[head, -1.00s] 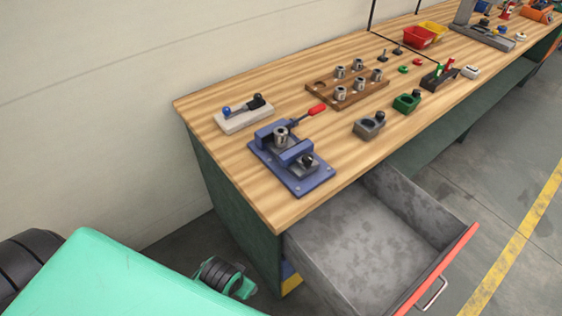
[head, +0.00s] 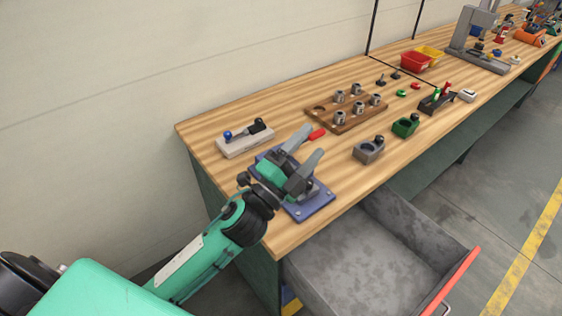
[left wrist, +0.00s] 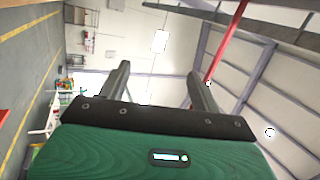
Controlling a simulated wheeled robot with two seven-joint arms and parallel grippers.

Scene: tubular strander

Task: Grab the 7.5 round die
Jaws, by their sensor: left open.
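Several round metal dies stand in the wooden rack (head: 348,120) in the head view; any size marks are too small to read, so I cannot tell which is the 7.5 one. The blue clamp fixture (head: 316,205) sits at the near end of the bench, and my left arm covers most of it, including the round metal die seen in it earlier. My left gripper (head: 308,148) is open and empty above the fixture, its fingers toward the rack. In the left wrist view the open fingers (left wrist: 160,70) show against the ceiling and wall. My right gripper is not in view.
A grey holder (head: 369,152) and a green holder (head: 405,127) stand right of the rack. A light block with a blue-knobbed lever (head: 246,139) lies left of the fixture. An open drawer (head: 370,250) juts out below the bench front. Red and yellow bins (head: 416,62) stand farther back.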

